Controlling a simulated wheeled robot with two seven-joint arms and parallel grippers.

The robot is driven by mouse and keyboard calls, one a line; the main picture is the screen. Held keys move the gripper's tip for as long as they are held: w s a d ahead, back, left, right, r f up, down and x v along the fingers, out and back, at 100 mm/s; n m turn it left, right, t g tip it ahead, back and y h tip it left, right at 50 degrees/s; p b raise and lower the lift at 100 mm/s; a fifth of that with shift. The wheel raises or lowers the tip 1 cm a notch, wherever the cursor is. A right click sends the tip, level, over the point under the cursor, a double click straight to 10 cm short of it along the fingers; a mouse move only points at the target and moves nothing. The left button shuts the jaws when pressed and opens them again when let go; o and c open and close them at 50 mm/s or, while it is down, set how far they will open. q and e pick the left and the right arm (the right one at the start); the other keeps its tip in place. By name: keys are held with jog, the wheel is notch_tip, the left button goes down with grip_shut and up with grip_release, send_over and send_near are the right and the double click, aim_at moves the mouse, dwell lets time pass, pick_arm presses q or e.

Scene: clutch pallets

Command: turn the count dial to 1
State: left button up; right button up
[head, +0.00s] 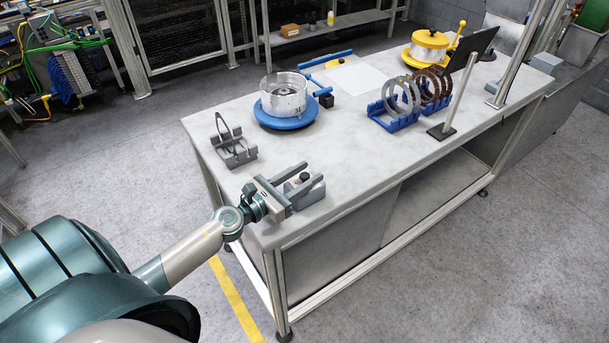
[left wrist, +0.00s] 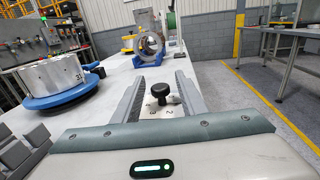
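The count dial is a black knob (left wrist: 159,91) on a pale plate with small printed digits around it. It stands near the front left corner of the worktable. My left gripper (head: 305,180) is open around it, and the knob (head: 303,177) shows between the two grey fingers. In the left wrist view the fingers (left wrist: 159,77) lie on either side of the knob, with a gap on both sides. I cannot tell which digit the knob points to. My right gripper is in neither view.
On the worktable (head: 225,99) are a grey stand (head: 235,153), a metal drum on a blue base (head: 283,122), a blue rack (head: 393,122) with several rings, a black panel on a post (head: 472,50) and a yellow-based drum (head: 429,46). Bare tabletop lies behind the dial.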

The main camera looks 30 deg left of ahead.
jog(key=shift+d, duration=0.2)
